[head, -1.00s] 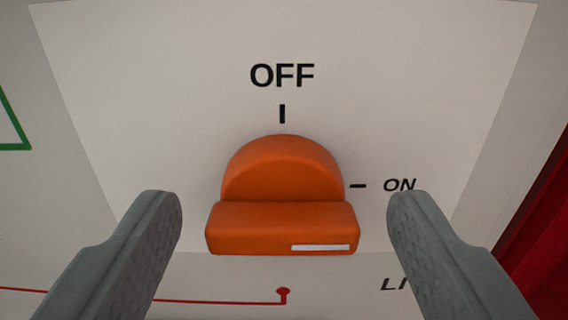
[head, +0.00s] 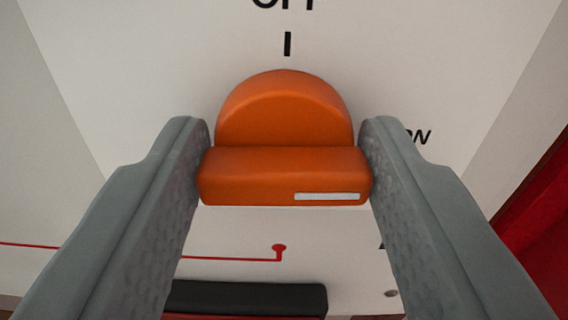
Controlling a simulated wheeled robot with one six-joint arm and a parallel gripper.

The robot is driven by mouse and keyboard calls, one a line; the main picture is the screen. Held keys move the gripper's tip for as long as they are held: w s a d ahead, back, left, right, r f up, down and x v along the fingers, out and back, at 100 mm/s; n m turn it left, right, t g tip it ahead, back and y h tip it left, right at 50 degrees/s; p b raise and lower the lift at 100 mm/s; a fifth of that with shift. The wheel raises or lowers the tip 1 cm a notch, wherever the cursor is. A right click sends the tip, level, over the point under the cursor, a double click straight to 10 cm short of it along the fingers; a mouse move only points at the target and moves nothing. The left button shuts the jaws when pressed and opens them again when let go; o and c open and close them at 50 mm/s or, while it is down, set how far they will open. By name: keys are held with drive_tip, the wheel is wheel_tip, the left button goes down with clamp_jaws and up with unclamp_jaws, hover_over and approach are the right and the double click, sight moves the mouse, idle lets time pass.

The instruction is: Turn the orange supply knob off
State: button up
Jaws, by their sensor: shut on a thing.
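The orange supply knob (head: 284,172) is in the middle of the head view, on a pale panel. Its raised bar lies level across the picture, and a white mark (head: 327,197) sits at the bar's right end, on the side of the ON label (head: 420,136). The OFF label (head: 284,4) and its tick (head: 287,44) are above the knob, the label partly cut off. My gripper (head: 284,160) is shut on the bar, one grey finger against each end. The right finger hides the ON tick and part of its label.
The pale panel (head: 150,60) fills most of the view. A red line ending in a dot (head: 279,248) runs below the knob. A black bar (head: 248,298) is at the bottom. A red surface (head: 530,210) stands at the right edge.

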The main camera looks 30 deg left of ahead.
drive_tip(key=n, duration=0.4)
drive_tip(key=shift+a, duration=0.1)
drive_tip(key=n, duration=0.5)
drive_tip(key=shift+s, duration=0.1)
drive_tip(key=n, duration=0.4)
drive_tip(key=shift+a+f, duration=0.1)
drive_tip(key=shift+f, duration=0.05)
drive_tip(key=shift+f+n, duration=0.15)
drive_tip(key=shift+n, duration=2.05)
drive_tip(key=o, duration=1)
